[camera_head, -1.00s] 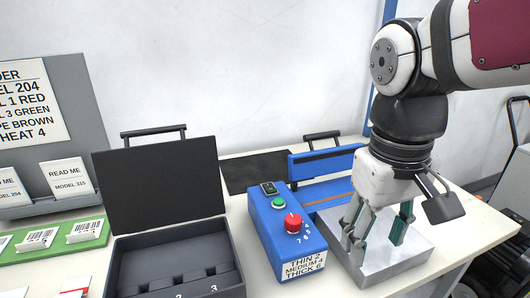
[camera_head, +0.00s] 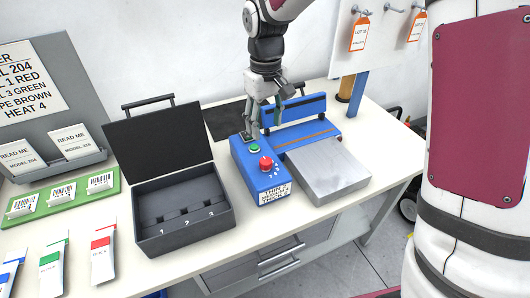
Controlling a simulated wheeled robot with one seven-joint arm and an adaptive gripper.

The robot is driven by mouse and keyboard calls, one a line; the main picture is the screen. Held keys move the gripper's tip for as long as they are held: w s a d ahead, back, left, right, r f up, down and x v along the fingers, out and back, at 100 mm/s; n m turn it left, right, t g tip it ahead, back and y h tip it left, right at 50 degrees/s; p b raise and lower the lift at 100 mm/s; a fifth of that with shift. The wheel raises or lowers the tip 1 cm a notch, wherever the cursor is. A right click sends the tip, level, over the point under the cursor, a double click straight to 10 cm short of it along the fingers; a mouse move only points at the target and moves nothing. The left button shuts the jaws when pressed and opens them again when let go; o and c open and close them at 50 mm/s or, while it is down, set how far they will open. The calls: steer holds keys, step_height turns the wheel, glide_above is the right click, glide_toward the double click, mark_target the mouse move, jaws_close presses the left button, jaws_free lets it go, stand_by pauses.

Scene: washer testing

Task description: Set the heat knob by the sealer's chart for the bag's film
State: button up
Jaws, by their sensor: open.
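The blue sealer (camera_head: 247,175) stands on the table right of the black case. Its red heat knob (camera_head: 265,163) sits on top, with a numbered dial around it; the setting is too small to tell. A green button (camera_head: 254,148) is behind the knob. The chart label (camera_head: 272,194) on its front lists THIN 2, MEDIUM 4, THICK 6. My gripper (camera_head: 262,132) is open and empty, pointing down over the sealer's back end, behind the knob. Three packets lie at the front left: blue (camera_head: 9,268), green (camera_head: 52,268), and red (camera_head: 102,255), which appears to read THICK.
The open black case (camera_head: 185,235) has numbered slots. A silver block (camera_head: 328,170) lies right of the sealer. A grey stand (camera_head: 45,75) holds a sign ending HEAT 4 and READ ME cards. A green tray (camera_head: 65,190) holds barcode cards. Orange tags (camera_head: 360,34) hang behind.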

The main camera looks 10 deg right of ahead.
mark_target(266, 160)
step_height(266, 160, down, 13)
steer(key=shift+r, duration=0.2)
stand_by(0.3)
steer(key=c, duration=1.1)
